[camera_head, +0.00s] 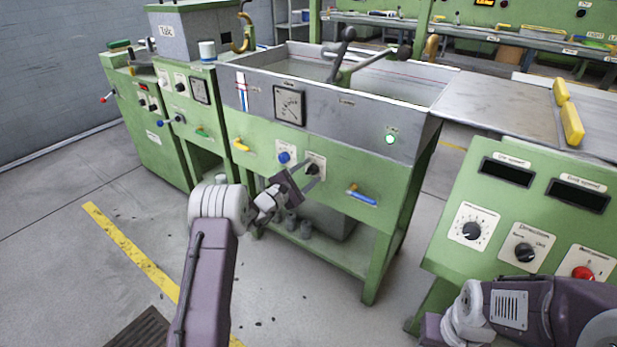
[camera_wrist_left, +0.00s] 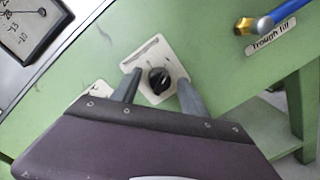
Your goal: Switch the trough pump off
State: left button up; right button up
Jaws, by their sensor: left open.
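The black rotary knob (camera_wrist_left: 159,80) sits on a pale switch plate (camera_wrist_left: 152,52) on the green trough front. In the head view the switch plate (camera_head: 318,160) shows just beyond my left gripper (camera_head: 305,178). In the left wrist view my left gripper (camera_wrist_left: 157,88) is open, with one finger on each side of the knob. I cannot tell whether the fingers touch it. The plate's label is too small to read. My right arm (camera_head: 510,310) shows at the lower right, but its fingers are not in view.
A blue knob (camera_head: 284,157) is left of the switch plate, and a blue-handled valve (camera_head: 362,198) is to its right. A green control panel (camera_head: 490,215) stands at the right.

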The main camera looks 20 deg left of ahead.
pick_arm(q)
grip_shut()
jog(key=shift+n, duration=0.3)
jog(key=n, duration=0.2)
jog(key=shift+n, duration=0.3)
jog(key=n, duration=0.2)
jog(key=shift+n, duration=0.4)
jog(key=n+t+p, duration=0.1)
jog(key=n+p, duration=0.1)
jog(key=n, duration=0.4)
jog(key=shift+f, duration=0.1)
jog(key=shift+n, duration=0.3)
grip_release()
